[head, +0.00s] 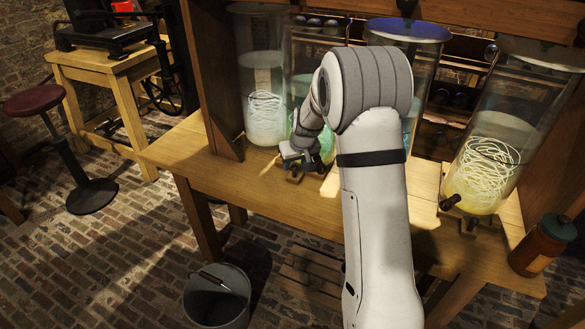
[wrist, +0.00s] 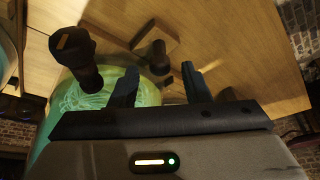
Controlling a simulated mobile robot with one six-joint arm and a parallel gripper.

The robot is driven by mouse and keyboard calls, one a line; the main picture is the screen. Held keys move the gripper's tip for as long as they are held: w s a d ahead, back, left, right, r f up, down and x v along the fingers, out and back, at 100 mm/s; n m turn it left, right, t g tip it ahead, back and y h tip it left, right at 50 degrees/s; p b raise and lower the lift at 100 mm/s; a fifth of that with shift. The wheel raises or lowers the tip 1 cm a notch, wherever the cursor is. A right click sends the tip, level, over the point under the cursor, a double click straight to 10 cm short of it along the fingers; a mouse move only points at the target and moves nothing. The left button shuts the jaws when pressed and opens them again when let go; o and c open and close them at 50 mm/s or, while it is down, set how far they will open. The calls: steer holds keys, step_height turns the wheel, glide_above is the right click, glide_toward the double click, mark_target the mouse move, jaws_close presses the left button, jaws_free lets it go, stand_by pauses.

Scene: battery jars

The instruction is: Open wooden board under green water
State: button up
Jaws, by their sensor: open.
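The jar with green water (head: 328,145) stands on the wooden bench, partly hidden behind my arm in the head view. In the wrist view its green glass (wrist: 145,93) shows at the left, behind my fingers. A small wooden board (wrist: 150,30) lies at the jar's foot, with a dark knob (wrist: 158,58) at its near side. A dark tap (wrist: 76,52) sticks out from the jar to the left of it. My gripper (wrist: 160,86) is open and empty, its two fingers apart with the knob ahead between them. I cannot tell whether they touch it.
A pale jar (head: 264,95) stands left, and a yellow jar (head: 490,155) with its own tap (head: 450,202) stands right. A brown bottle (head: 541,245) is at the bench's right end. A bucket (head: 217,300) and a stool (head: 80,190) stand on the brick floor. The bench front (head: 240,195) is clear.

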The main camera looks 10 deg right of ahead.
steer(key=shift+x, duration=1.4)
steer(key=shift+c, duration=0.4)
jaws_close()
